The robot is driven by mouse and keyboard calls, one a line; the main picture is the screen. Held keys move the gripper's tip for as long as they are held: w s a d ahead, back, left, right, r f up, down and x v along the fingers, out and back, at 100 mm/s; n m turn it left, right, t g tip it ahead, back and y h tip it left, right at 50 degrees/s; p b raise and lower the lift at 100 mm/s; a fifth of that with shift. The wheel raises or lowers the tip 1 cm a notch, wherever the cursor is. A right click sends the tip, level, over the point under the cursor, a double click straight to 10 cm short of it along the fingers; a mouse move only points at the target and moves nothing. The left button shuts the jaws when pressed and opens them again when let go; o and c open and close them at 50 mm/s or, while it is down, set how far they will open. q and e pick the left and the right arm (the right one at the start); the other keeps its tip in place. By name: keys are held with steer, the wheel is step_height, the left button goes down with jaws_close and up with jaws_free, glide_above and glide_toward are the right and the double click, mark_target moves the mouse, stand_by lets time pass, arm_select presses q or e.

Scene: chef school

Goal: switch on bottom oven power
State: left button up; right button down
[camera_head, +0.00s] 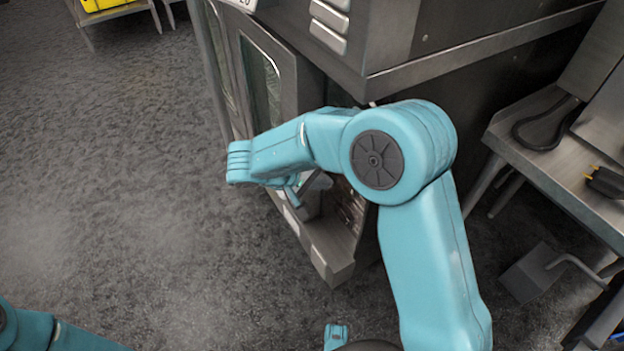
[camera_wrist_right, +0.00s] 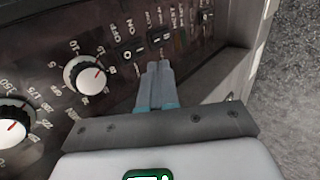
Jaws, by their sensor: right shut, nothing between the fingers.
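The oven (camera_head: 300,75) is a tall steel unit with glass doors in the head view. Its dark control panel fills much of the right wrist view, with lettering and black rocker switches (camera_wrist_right: 132,55) under an ON/OFF label; another switch (camera_wrist_right: 157,38) sits to their right. My right gripper (camera_wrist_right: 158,66) is shut and empty, its pale blue fingertips just below these switches in the picture; I cannot tell whether they touch the panel. In the head view my right arm partly covers the panel and gripper (camera_head: 293,196). My left gripper is not in view.
Two white knobs with red pointers, an upper one (camera_wrist_right: 88,74) and a lower one (camera_wrist_right: 14,124), sit left of my fingers. A steel table (camera_head: 560,170) stands right of the oven in the head view.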

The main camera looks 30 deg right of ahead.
steer(key=d+f+b, duration=0.1)
steer(key=d+f, duration=0.2)
steer(key=d, duration=0.3)
steer(key=shift+w+d+b, duration=0.3)
steer(key=shift+d, duration=0.05)
steer(key=shift+f, duration=0.15)
steer(key=shift+d, duration=0.2)
steer(key=shift+r, duration=0.85)
